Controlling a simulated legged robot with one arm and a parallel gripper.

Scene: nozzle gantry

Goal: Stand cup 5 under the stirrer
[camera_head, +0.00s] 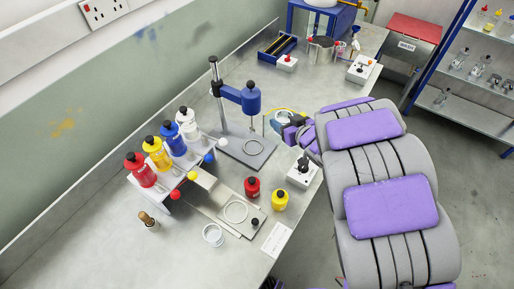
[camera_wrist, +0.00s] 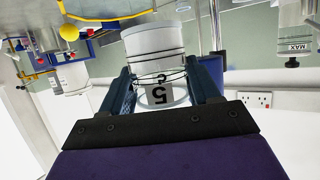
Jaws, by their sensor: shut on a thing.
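Cup 5 (camera_wrist: 155,42) is a whitish, clear-walled cup with a black "5" on a grey label; the label shows upside down in the wrist view. My gripper (camera_wrist: 163,92) is shut on it, one blue finger on each side. In the head view my gripper (camera_head: 285,124) is at the bench's right side, just right of the stirrer; I cannot clearly make out the cup there. The stirrer (camera_head: 251,97) is a blue head on an arm from a grey post, with a thin rod hanging down. Its grey base plate (camera_head: 232,150) bears a pale ring, with no cup seen on it.
A rack (camera_head: 205,177) with red, yellow, blue and white bottles stands left of the stirrer. Bare bench (camera_head: 110,235) lies at lower left.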

